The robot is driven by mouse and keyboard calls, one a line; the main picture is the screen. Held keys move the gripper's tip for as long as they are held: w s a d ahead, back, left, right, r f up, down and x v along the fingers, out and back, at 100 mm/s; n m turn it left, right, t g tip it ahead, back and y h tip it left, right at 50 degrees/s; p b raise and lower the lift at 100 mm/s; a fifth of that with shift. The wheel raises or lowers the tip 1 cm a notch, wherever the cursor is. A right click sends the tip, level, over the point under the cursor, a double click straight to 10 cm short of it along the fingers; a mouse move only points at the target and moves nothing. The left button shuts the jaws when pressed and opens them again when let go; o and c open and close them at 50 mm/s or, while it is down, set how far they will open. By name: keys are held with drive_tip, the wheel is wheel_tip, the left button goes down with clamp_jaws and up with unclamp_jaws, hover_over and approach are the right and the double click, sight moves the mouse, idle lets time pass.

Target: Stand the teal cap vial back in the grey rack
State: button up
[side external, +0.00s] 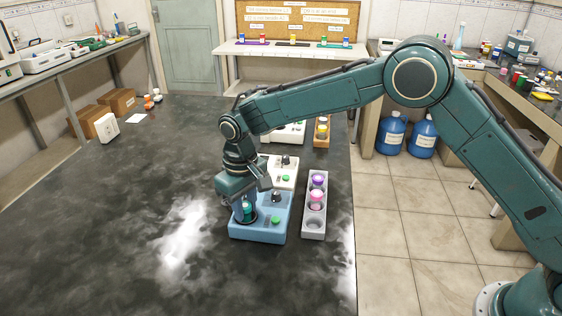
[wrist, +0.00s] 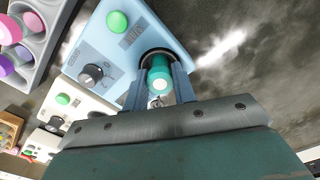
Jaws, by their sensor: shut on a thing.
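The teal cap vial (wrist: 159,78) stands upright at the round black plate of the blue device, between my fingers. It also shows in the side external view (side external: 247,208), partly hidden by my gripper. My gripper (wrist: 160,90) points down and is shut on the vial. I cannot tell whether the vial touches the plate. The grey rack (side external: 313,230) stands to the right of the blue device in the side external view. It holds a purple cap vial (side external: 318,181) and a pink cap vial (side external: 316,197). Its front hole looks empty.
The blue device (side external: 262,229) has a green button and a black knob. A cream device (side external: 285,166) stands behind it, with another white one farther back. An orange rack (side external: 321,132) stands beyond the grey rack.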

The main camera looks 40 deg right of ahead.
sight(245, 205)
drive_tip(key=shift+r, duration=0.2)
drive_tip(key=shift+r, duration=1.8)
drive_tip(key=shift+r, duration=0.45)
wheel_tip(245, 205, up, 6)
drive_tip(key=w+d+m, duration=0.3)
drive_tip(key=d+m, duration=0.2)
drive_tip(key=d, duration=2.1)
drive_tip(key=shift+w+a+f, duration=0.1)
drive_tip(key=shift+a+f, duration=0.1)
drive_tip(key=shift+f, duration=1.15)
drive_tip(key=shift+w+a+f, duration=0.1)
drive_tip(key=shift+a+f, duration=0.05)
drive_tip(key=shift+f, duration=1.2)
drive_tip(key=shift+f, duration=0.1)
